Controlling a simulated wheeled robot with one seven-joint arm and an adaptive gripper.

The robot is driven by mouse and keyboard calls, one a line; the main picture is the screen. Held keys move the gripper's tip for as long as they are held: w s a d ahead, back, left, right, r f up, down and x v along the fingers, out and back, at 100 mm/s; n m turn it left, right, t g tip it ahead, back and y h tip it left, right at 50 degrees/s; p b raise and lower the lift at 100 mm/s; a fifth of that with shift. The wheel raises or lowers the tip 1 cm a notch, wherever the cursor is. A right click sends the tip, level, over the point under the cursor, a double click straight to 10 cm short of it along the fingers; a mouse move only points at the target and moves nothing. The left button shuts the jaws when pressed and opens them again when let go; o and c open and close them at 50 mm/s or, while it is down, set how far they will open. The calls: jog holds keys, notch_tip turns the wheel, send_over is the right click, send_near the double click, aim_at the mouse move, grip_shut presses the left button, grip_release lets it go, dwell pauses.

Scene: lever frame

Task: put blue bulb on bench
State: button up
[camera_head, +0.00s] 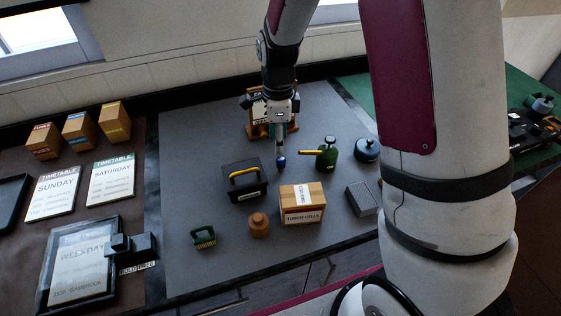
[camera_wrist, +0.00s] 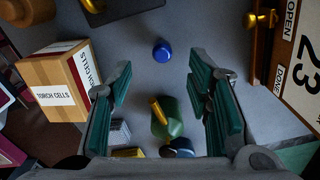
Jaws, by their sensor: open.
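The blue bulb (camera_head: 281,162) sits just below my gripper (camera_head: 281,145) over the grey bench top (camera_head: 205,140) in the head view. In the wrist view the blue bulb (camera_wrist: 162,53) shows against the grey surface, beyond the fingertips and roughly midway between them. My gripper (camera_wrist: 163,82) has its green-padded fingers spread apart, with nothing held between them. The bulb looks apart from the fingers. Its underside is hidden, so I cannot tell exactly how it rests.
A torch cells box (camera_head: 302,203), a black toolbox (camera_head: 244,180) with a yellow handle and a green can (camera_head: 327,154) with a yellow spout stand near the bulb. A calendar stand (camera_head: 258,118) is behind. Bare bench lies left of the toolbox.

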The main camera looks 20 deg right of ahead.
aim_at(280, 158)
notch_tip(280, 158, down, 4)
jog(key=shift+f, duration=0.1)
jog(key=shift+w+d+f+p, duration=0.1)
jog(key=shift+f+p, duration=0.15)
jog(key=shift+f, duration=0.65)
jog(key=shift+s+d+f+p, duration=0.1)
jog(key=shift+f+p, duration=0.15)
jog(key=shift+f, duration=0.6)
jog(key=shift+w+d+f+p, duration=0.1)
jog(key=shift+f+p, duration=0.15)
jog(key=shift+f, duration=0.65)
jog(key=shift+c, duration=0.6)
grip_shut()
